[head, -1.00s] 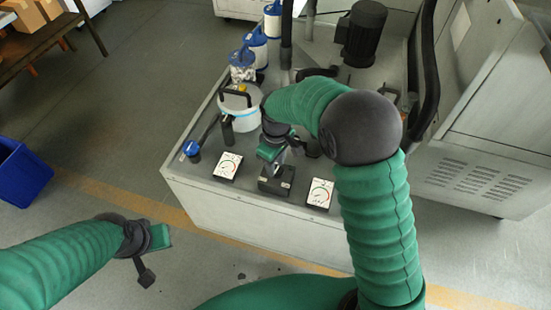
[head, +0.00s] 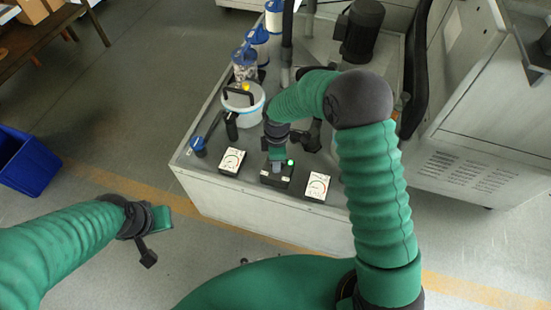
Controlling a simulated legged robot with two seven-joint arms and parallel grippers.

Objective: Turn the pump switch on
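The pump switch is on a small black box (head: 270,178) at the front edge of the grey tank top, between two white dial gauges. A green lamp (head: 290,162) glows on the box's far right corner. My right gripper (head: 277,162) points down over the box, at or just above the grey switch knob. The gripper hides most of the knob, so its position and any contact cannot be made out. The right fingers are too small to tell open from shut. My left gripper (head: 156,240) is open and empty over the floor at the left.
The gauges (head: 231,161) and (head: 317,186) flank the box closely. A white canister (head: 243,103) with a black handle, blue-capped filters (head: 245,65) and a dark motor (head: 362,30) stand behind. A blue bin (head: 27,163) is on the floor at left.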

